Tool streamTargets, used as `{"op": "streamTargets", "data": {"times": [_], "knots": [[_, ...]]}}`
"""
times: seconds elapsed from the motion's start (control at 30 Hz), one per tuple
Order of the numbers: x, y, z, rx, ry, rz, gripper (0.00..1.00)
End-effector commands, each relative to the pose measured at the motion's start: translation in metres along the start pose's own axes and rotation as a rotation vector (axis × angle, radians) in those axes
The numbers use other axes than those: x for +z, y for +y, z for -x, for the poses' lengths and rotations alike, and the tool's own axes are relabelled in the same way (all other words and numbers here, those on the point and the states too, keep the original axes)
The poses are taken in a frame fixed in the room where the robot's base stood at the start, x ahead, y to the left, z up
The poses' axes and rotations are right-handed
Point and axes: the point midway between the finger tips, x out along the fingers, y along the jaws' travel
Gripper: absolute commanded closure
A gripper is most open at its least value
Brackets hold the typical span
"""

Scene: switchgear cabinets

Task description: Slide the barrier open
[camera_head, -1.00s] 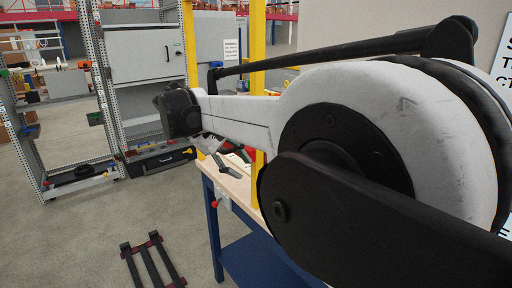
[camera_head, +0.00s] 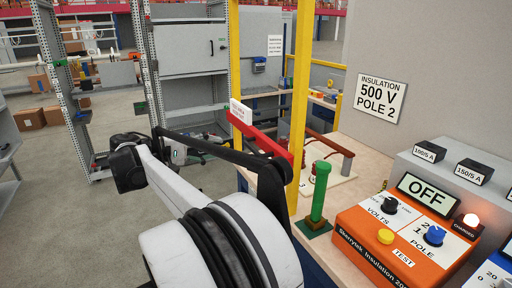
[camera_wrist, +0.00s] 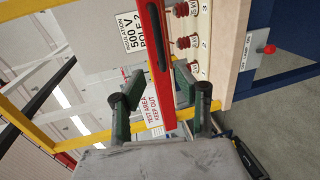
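The barrier (camera_head: 262,136) is a red bar on the yellow frame at the bench's left side in the head view. A white sign stands at its far end. In the wrist view, the red barrier (camera_wrist: 160,55) runs down the middle, with a dark slot along it and the white "TEST AREA KEEP OUT" sign (camera_wrist: 152,106) beside its lower part. My gripper (camera_wrist: 160,74) is open, with one dark green finger on each side of the bar. I cannot tell whether either finger touches it.
Yellow posts (camera_head: 301,100) stand close to the barrier. On the bench are an orange tester (camera_head: 395,262) reading OFF, a green post (camera_head: 319,192) and red insulators. Numbered red terminals (camera_wrist: 188,42) lie just right of the bar in the wrist view. Open floor lies left.

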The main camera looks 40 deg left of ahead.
Motion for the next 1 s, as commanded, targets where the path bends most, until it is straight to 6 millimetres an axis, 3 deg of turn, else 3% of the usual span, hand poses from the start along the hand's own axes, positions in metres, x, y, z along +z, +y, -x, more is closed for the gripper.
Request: {"op": "streamTargets", "data": {"times": [0.6, 0.8, 1.0], "knots": [[0.001, 0.000, -0.108, -0.002, -0.004, 0.001, 0.69], [0.001, 0.000, -0.123, -0.002, -0.002, 0.002, 0.69], [0.001, 0.000, -0.126, -0.002, -0.002, 0.002, 0.69]]}}
